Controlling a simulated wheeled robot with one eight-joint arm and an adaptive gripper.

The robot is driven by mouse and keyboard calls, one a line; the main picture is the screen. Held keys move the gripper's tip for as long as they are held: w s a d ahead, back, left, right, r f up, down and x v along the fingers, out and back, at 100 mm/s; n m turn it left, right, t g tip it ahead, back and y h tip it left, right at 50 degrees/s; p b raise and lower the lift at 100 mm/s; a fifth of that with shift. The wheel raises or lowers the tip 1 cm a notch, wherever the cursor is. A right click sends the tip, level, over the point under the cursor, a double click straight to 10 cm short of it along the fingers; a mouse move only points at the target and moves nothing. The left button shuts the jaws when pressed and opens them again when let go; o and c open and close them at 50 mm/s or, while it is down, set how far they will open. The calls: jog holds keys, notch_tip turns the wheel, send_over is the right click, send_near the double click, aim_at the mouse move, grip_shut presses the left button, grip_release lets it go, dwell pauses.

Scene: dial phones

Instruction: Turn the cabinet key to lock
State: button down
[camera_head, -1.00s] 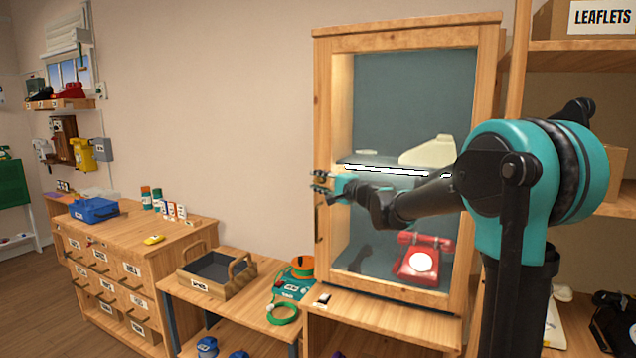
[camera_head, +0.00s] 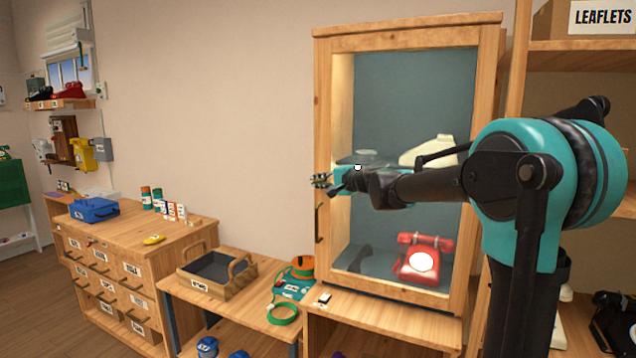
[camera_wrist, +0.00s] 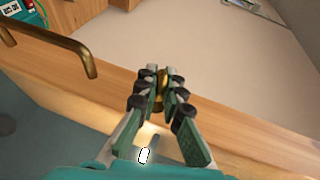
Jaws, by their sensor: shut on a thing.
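The wooden display cabinet (camera_head: 325,110) with a glass front stands at centre right. Its brass key (camera_wrist: 162,80) shows in the wrist view on the wooden door frame, mostly hidden between the fingers. My gripper (camera_head: 321,181) is at the cabinet's left front edge. In the wrist view my gripper (camera_wrist: 160,97) is shut on the key, with its fingertips on both sides of it. The door handle (camera_head: 319,222) is just below the gripper, and the brass handle also shows at upper left of the wrist view (camera_wrist: 62,42). The door appears closed.
Behind the glass are a red dial phone (camera_head: 423,258) and a cream phone (camera_head: 428,150). Open shelves (camera_head: 590,47) stand at right.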

jog(key=n+g+h, duration=0.1)
jog(key=g+h, duration=0.1)
jog(key=h, duration=0.1)
jog(key=shift+a+r+h, duration=0.1)
jog(key=shift+h, duration=0.2)
jog(key=n+g+h, duration=0.1)
jog(key=g+h, duration=0.1)
jog(key=h, duration=0.2)
jog(key=g+h, duration=0.1)
jog(key=h, duration=0.1)
jog(key=n+g+h, duration=0.1)
jog(key=h, duration=0.2)
jog(key=shift+n+g, duration=0.3)
jog(key=shift+h, duration=0.3)
jog(key=c, duration=1.9)
grip_release()
jog(key=shift+o, duration=1.3)
